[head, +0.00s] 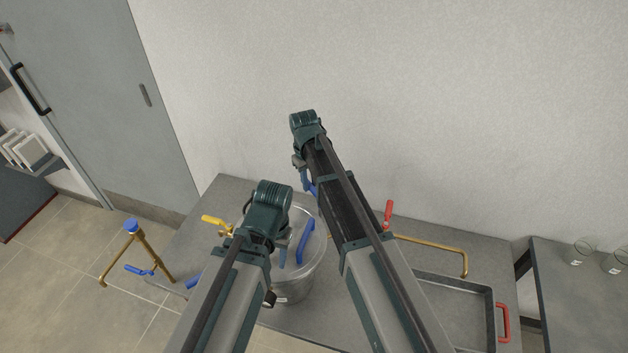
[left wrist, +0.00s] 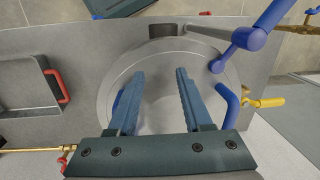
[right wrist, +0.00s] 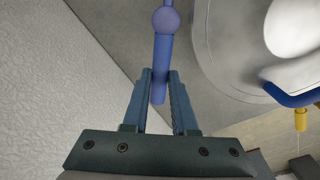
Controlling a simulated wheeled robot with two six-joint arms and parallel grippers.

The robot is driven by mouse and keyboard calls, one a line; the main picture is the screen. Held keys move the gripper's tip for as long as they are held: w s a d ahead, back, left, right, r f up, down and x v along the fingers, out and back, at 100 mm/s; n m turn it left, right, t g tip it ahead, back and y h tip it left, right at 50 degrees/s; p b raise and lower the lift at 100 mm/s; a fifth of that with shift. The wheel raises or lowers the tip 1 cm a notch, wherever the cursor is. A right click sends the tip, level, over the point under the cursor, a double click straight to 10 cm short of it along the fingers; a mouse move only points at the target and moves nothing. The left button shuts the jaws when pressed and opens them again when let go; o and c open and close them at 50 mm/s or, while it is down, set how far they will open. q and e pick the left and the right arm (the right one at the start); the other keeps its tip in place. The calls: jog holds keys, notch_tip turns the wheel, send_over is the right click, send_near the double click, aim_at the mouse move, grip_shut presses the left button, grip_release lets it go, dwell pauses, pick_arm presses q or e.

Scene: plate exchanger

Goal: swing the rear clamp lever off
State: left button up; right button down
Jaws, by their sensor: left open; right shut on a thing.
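The rear clamp lever is the blue rod (right wrist: 161,60) with a ball on it, running up out of the right wrist view. My right gripper (right wrist: 161,75) is shut on its near end. In the head view this gripper (head: 302,165) is behind the vessel, the lever (head: 310,186) partly hidden by the arm. In the right wrist view the lever shows left of the round lid (right wrist: 296,25). My left gripper (left wrist: 158,72) is open and empty above the lid. Another blue lever (left wrist: 272,17) with a ball crosses the vessel's edge in the left wrist view.
Blue handles (head: 306,241) (left wrist: 229,106) stand on the lid. A yellow-handled tap (head: 216,224) is at the vessel's left. A red-handled valve (head: 388,212), brass pipe (head: 435,246) and tray (head: 420,275) lie right. A brass pipe stand (head: 150,252) is left; the wall (head: 420,90) is close behind.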

jog(key=shift+s+a+n, duration=0.3)
jog(key=shift+a+n, duration=0.1)
jog(key=shift+n, duration=0.4)
jog(key=c, duration=0.7)
grip_release()
pick_arm(q)
jog(key=shift+r, duration=0.15)
pick_arm(e)
jog(key=shift+r, duration=0.15)
pick_arm(q)
notch_tip(320, 180, up, 14)
jog(key=p, duration=1.3)
jog(key=shift+f+p, duration=0.25)
jog(key=shift+p, duration=0.15)
pick_arm(e)
notch_tip(320, 180, up, 14)
jog(key=shift+s+a+f, duration=0.25)
jog(key=shift+s+a, duration=0.05)
jog(key=shift+a, duration=0.1)
